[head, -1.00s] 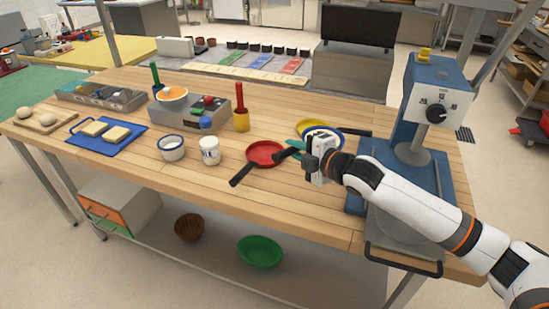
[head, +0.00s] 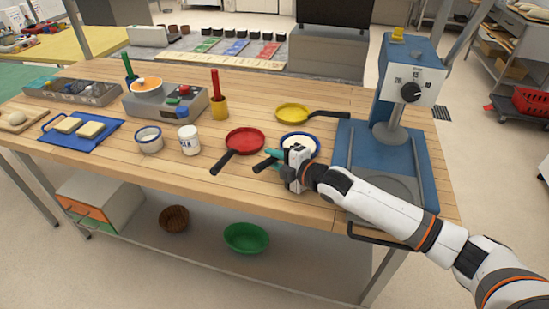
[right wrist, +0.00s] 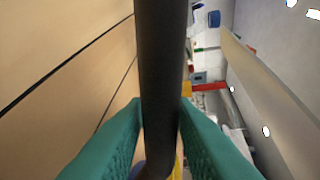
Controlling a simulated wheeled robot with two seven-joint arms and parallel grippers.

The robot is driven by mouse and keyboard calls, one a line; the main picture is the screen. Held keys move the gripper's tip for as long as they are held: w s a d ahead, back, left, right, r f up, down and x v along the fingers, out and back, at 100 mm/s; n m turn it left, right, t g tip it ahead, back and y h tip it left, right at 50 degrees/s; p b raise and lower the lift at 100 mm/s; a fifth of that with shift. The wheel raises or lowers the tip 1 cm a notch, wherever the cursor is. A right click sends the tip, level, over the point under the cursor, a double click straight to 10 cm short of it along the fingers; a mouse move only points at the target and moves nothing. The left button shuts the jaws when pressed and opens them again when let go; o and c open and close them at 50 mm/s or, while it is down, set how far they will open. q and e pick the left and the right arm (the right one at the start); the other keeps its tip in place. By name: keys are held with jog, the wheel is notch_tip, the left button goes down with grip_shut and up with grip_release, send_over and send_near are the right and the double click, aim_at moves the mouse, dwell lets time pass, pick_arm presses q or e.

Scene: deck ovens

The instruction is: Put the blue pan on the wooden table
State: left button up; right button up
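The blue pan (head: 300,143), with a pale inside, a blue rim and a dark handle, is over the right part of the wooden table (head: 200,180). I cannot tell whether its base touches the wood. My right gripper (head: 284,162) is at its handle. In the right wrist view the dark handle (right wrist: 161,60) runs between the teal fingers (right wrist: 160,125), which press against both sides. The gripper and arm hide part of the pan's near side. My left gripper is not in view.
A red pan (head: 245,141) lies just left of the blue pan, and a yellow pan (head: 292,113) lies behind it. A blue mixer (head: 395,130) stands at the right. A white mug (head: 189,140) and a bowl (head: 149,139) are further left. The table's front strip is bare.

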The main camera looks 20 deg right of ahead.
jog(key=shift+o, duration=1.3)
jog(key=shift+r, duration=0.2)
jog(key=v, duration=0.6)
jog(key=shift+s+d+b, duration=0.15)
jog(key=shift+s+b, duration=0.05)
jog(key=shift+b, duration=0.15)
jog(key=shift+s+d+r, duration=0.2)
jog(key=shift+s, duration=0.25)
jog(key=shift+f, duration=0.1)
